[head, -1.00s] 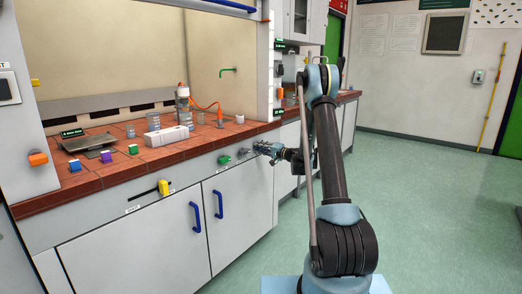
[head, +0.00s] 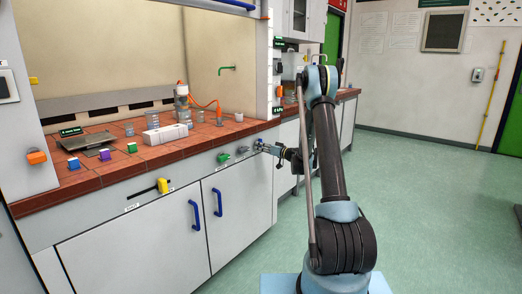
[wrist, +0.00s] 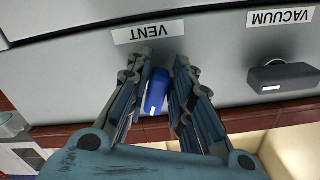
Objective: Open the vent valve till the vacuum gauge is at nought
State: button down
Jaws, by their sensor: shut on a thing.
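The vent valve is a blue knob (wrist: 155,92) under the upside-down VENT label (wrist: 148,31) in the wrist view. My gripper (wrist: 158,72) has its fingers on both sides of the knob and is shut on it. In the head view my gripper (head: 270,149) is at the front panel below the bench edge, and the blue knob (head: 260,142) shows as a small spot at its tip. The knob's bar points roughly up and down in the wrist view, slightly tilted. I cannot make out a vacuum gauge reading in either view.
A grey VACUUM knob (wrist: 283,77) sits beside the vent knob. A green knob (head: 223,158) and a yellow slider (head: 163,186) are further left on the panel. Glassware and a white block (head: 165,134) stand on the tiled bench (head: 110,172). The floor at right is clear.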

jog(key=shift+w+d+f+n, duration=0.1)
jog(key=shift+n, duration=0.8)
jog(key=shift+w+d+n, duration=0.1)
jog(key=shift+n, duration=0.8)
jog(key=c, duration=1.5)
grip_release()
jog(key=v, duration=1.2)
jog(key=shift+a, duration=0.1)
